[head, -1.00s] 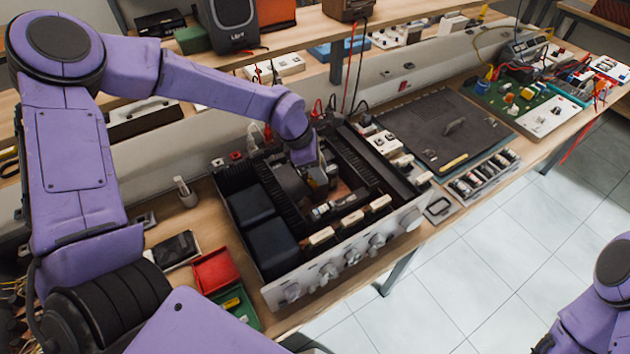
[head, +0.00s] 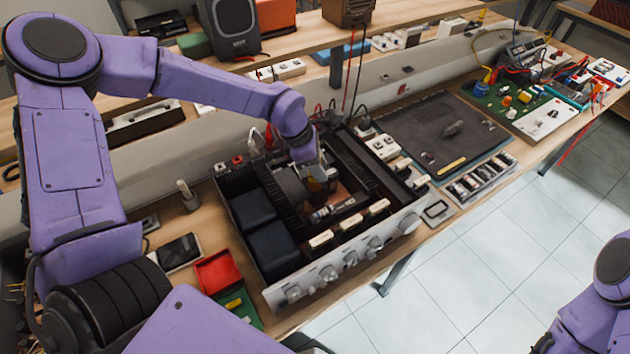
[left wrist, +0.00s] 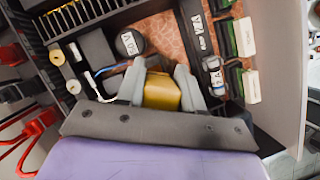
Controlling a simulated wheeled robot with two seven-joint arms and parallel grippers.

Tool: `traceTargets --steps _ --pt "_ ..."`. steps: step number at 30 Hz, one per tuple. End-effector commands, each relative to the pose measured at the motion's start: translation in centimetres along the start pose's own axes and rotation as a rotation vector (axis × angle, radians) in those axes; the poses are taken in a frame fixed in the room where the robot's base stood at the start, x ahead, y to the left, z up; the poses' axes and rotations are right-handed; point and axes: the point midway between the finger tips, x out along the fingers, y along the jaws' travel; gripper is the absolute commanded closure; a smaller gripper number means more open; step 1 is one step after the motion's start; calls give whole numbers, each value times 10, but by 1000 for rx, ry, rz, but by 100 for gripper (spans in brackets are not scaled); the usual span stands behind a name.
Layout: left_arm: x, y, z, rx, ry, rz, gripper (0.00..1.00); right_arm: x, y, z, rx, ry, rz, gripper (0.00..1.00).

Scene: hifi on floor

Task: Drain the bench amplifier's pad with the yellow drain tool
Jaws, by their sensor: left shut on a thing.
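The bench amplifier (head: 345,262) stands open on the bench, its knobbed front panel facing the floor side. My left gripper (head: 318,180) reaches down into its open chassis. In the left wrist view my left gripper (left wrist: 162,85) is shut on the yellow drain tool (left wrist: 161,93), a yellow block between the grey fingers. The tool's far end is hidden below it. The brown circuit board (left wrist: 165,38) shows just beyond the fingers; I cannot make out the pad or whether the tool touches it. My right arm shows at the lower right of the head view, its gripper out of frame.
Inside the chassis, a round black capacitor (left wrist: 130,43), wires and heatsink fins (left wrist: 75,12) stand close around the gripper. A red tray (head: 217,271) lies left of the amplifier. A dark mat (head: 440,130) lies right of it.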

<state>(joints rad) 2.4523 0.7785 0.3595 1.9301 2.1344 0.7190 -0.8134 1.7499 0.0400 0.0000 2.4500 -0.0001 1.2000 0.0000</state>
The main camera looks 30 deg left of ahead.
Motion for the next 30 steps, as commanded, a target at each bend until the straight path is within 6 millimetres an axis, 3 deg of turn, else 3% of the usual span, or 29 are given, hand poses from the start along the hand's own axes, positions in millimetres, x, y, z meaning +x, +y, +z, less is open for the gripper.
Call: traceTargets --steps 18,30 --pt "-50 0 21 0 -2 0 93 -43 4 -18 0 0 0 57" --pt "-51 0 22 0 -1 1 93 -43 4 -18 0 0 0 57"
